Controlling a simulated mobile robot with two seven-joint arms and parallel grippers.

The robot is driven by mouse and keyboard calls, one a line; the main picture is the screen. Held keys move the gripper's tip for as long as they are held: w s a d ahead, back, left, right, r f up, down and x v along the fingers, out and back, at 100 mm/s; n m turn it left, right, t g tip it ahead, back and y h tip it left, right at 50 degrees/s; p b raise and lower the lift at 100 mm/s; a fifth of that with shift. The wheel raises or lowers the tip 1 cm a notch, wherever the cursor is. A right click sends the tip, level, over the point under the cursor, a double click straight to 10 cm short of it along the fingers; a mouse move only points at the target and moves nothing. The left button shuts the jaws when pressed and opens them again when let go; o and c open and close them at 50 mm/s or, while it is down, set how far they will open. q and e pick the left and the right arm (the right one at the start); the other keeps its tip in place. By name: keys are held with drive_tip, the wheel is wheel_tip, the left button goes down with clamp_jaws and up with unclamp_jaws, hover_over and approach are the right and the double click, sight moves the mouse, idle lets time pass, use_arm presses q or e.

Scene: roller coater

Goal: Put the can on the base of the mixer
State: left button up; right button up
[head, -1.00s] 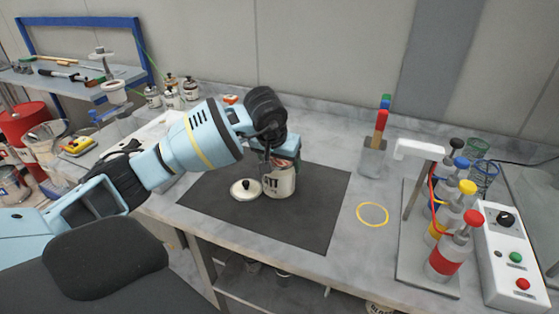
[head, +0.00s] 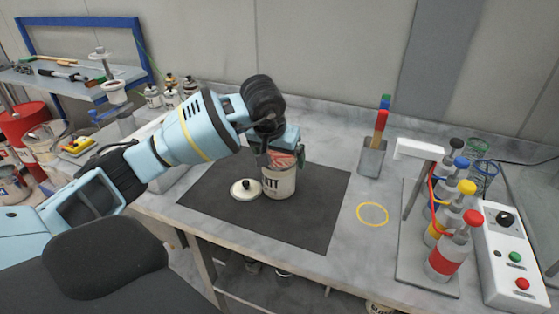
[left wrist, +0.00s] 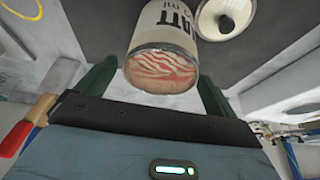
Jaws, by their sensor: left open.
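An open white can (head: 279,184) with dark lettering stands upright on the black mat. Its top shows red and white streaked contents, also seen in the left wrist view, where the can (left wrist: 172,35) lies between the fingers. My left gripper (head: 284,155) is open at the can's upper part, one green finger on each side; in the left wrist view the gripper (left wrist: 155,82) shows gaps beside the can's rim. A white fixture with a round disc (head: 114,92) stands at the left by the blue frame; I cannot tell whether it is the mixer. My right gripper is not in view.
A white lid with a black knob (head: 246,189) lies left of the can. A holder with coloured handles (head: 372,157), pump bottles (head: 449,252) and a control box (head: 512,254) stand farther right. Small jars (head: 170,98) stand behind.

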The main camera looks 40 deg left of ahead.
use_arm(q)
drive_tip(key=v, duration=0.7)
drive_tip(key=shift+r, duration=0.4)
drive_tip(key=shift+o, duration=0.5)
drive_tip(key=shift+s+d+r, duration=0.15)
drive_tip(key=shift+s+r, duration=0.3)
drive_tip(key=shift+r, duration=0.1)
